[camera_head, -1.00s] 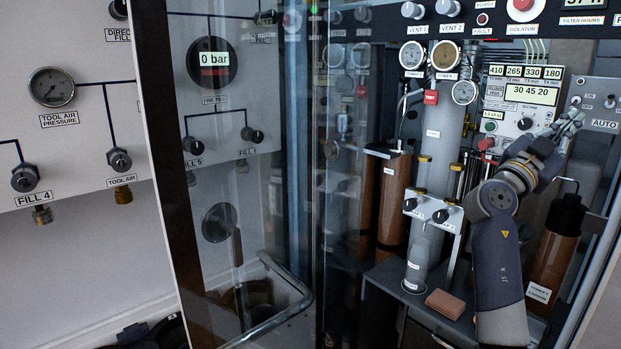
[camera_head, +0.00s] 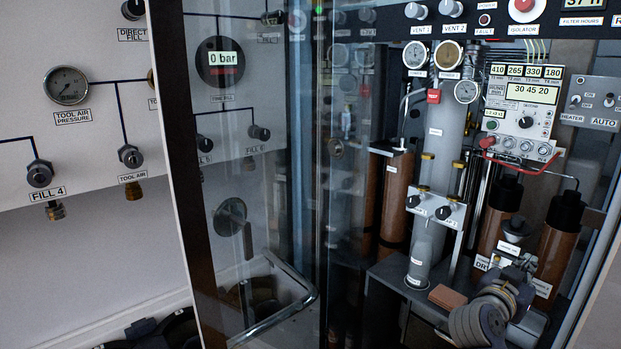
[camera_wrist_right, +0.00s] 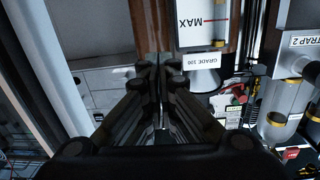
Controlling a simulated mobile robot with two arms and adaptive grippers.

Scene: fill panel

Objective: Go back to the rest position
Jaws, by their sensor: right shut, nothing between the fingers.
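My right gripper (camera_wrist_right: 160,66) is shut and empty in the right wrist view, its two fingers together and pointing toward brown cylinders. In the head view my right arm is low at the bottom right, inside the open cabinet, in front of the brown cylinders; the gripper (camera_head: 522,264) is small and dark there, partly hidden by the wrist. My left gripper is not in view.
A glass door (camera_head: 265,200) with a bar handle (camera_head: 285,312) stands open left of the cabinet. Brown cylinders (camera_head: 558,240) stand close to my right arm. A grey column (camera_head: 436,180) and a reddish block (camera_head: 447,297) are to its left. A control box (camera_head: 522,108) is above.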

